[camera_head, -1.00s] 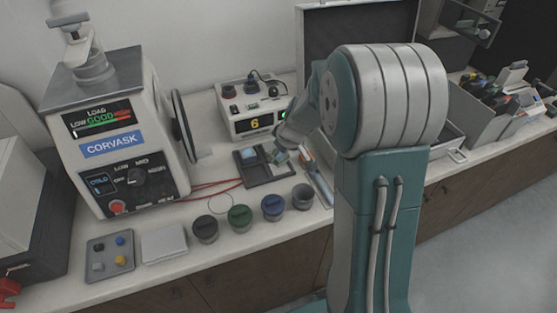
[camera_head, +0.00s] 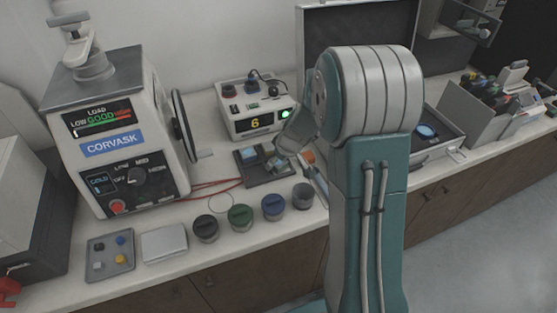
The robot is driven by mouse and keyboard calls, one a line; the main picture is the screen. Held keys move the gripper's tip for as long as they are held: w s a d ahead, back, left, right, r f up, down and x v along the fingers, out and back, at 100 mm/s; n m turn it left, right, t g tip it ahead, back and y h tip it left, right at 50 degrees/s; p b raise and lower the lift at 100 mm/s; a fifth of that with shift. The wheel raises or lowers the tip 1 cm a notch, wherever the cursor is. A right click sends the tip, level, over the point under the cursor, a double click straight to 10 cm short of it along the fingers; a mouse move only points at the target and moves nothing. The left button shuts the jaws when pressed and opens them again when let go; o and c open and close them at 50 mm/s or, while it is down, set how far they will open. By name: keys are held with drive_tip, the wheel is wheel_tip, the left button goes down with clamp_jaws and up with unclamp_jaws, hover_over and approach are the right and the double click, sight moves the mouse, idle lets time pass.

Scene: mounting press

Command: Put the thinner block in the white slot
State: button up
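A dark divided tray (camera_head: 256,178) lies on the bench below the meter box. A small pale blue block (camera_head: 247,154) sits in its upper left part. Another small bluish piece (camera_head: 276,164) shows at its right part, close to my arm's end; which block is thinner is too small to tell. My gripper is at or behind the grey arm end (camera_head: 293,140), just right of the tray. Its fingers cannot be made out, nor whether they hold anything. I cannot clearly identify a white slot.
The CORVASK press (camera_head: 120,150) stands left, with red cables running towards the tray. A meter box (camera_head: 250,120) showing 6 stands behind the tray. Several round dark pots (camera_head: 240,217) line the front. A grey tray of small pieces (camera_head: 110,255) and a white pad (camera_head: 164,244) lie at front left.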

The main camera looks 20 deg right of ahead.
drive_tip(key=v, duration=1.2)
drive_tip(key=s+a+r+m+h, duration=0.1)
drive_tip(key=s+a+r, duration=0.3)
drive_tip(key=s, duration=0.7)
drive_tip(key=s+a+r+m+t, duration=0.1)
drive_tip(key=s+a+r+m, duration=0.2)
drive_tip(key=s, duration=0.8)
wheel_tip(320, 180, up, 4)
drive_tip(key=shift+s+a+f+m+h, duration=0.2)
drive_tip(key=shift+s+a+m+h, duration=0.15)
drive_tip(key=shift+a, duration=0.75)
drive_tip(key=shift+w, duration=0.15)
